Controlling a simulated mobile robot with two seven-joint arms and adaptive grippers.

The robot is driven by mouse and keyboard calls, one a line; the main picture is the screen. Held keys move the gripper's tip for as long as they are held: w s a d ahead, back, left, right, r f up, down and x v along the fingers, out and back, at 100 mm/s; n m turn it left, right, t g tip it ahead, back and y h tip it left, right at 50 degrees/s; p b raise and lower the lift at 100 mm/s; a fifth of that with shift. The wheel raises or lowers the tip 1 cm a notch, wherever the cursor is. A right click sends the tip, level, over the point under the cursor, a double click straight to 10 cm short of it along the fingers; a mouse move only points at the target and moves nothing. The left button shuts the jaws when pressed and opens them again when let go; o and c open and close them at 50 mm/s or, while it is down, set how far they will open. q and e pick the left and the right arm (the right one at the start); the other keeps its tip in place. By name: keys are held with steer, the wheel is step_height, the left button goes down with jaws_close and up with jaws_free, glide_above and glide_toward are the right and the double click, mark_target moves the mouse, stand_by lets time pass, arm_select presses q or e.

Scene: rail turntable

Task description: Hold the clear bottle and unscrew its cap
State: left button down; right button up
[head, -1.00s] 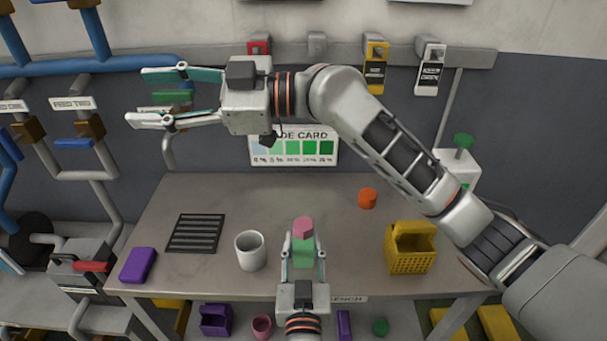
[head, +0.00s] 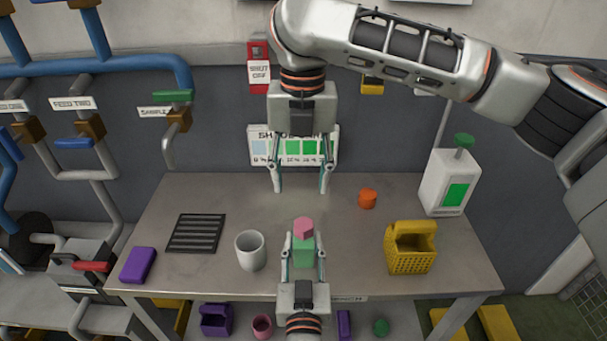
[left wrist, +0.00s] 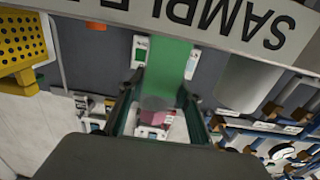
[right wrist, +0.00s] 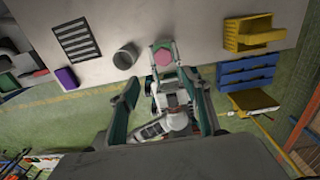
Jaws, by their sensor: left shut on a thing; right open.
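The bottle (head: 303,250) shows a green body and a pink cap (head: 304,226), and it stands upright at the front middle of the bench. My left gripper (head: 303,243) is shut on its body from the front, one finger on each side. The bottle's base is hidden, so I cannot tell if it touches the bench. My right gripper (head: 300,187) is open and empty, fingers pointing down, behind and above the cap and apart from it. In the right wrist view the cap (right wrist: 164,58) shows beyond the open fingers. In the left wrist view the green body (left wrist: 165,65) shows between the fingers.
On the bench (head: 340,270) a grey-white cup (head: 250,251) stands left of the bottle. A black grille (head: 196,233) and purple block (head: 138,265) lie further left. A yellow basket (head: 410,250), orange piece (head: 367,198) and white dispenser (head: 450,185) are at right.

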mark_target(304, 224)
steer(key=f, duration=1.1)
steer(key=shift+w+d+f, duration=0.15)
steer(key=shift+d+f, duration=0.15)
steer(key=shift+f, duration=0.1)
steer(key=c, duration=1.2)
steer(key=n, duration=0.6)
